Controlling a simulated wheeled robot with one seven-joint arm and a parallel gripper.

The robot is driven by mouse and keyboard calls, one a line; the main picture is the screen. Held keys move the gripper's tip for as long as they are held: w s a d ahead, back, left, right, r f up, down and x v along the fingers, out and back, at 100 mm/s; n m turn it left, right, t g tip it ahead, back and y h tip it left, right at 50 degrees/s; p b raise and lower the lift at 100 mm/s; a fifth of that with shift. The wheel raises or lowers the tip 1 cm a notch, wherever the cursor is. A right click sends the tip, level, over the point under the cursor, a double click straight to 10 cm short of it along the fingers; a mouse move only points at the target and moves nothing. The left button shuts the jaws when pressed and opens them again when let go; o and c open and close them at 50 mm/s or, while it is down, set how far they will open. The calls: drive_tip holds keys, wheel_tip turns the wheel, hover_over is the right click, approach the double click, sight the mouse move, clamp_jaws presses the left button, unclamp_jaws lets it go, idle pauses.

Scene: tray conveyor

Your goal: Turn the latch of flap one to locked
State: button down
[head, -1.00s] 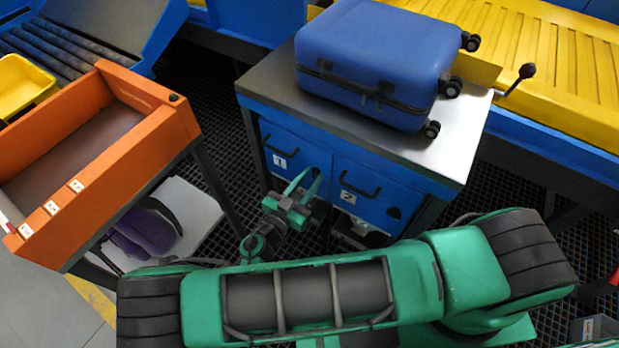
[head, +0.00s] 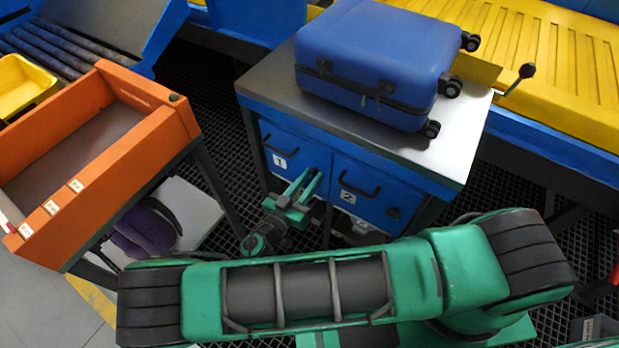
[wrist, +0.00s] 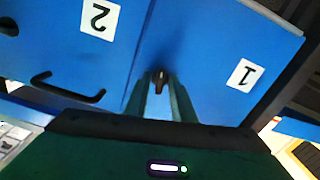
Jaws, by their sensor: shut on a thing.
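Flap one (head: 297,158) is the left blue front panel of the cabinet, marked "1"; it shows upside down at the right of the wrist view (wrist: 215,45). A small dark latch (wrist: 160,75) sits near its edge beside flap two. My gripper (head: 314,173) reaches up to the flap front from below. In the wrist view its two green fingers (wrist: 161,84) are closed around the latch, one on each side. The latch is hidden in the head view, and its exact angle is hard to read.
Flap two (head: 374,195), with a black handle, is right of flap one. A blue suitcase (head: 365,62) lies on the grey cabinet top (head: 270,85). An orange tray (head: 115,155) stands left, and a yellow conveyor (head: 560,75) runs behind right.

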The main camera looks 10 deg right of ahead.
drive_tip(key=n, duration=1.2)
drive_tip(key=shift+a+n, duration=0.2)
drive_tip(key=shift+n, duration=0.1)
drive_tip(key=c, duration=2.5)
unclamp_jaws()
drive_tip(key=shift+n, duration=1.5)
drive_tip(key=shift+c, duration=0.2)
drive_tip(key=shift+d+f, duration=0.1)
clamp_jaws()
drive_tip(key=o, duration=0.7)
unclamp_jaws()
drive_tip(key=v, duration=1)
drive_tip(key=shift+s+a, duration=0.3)
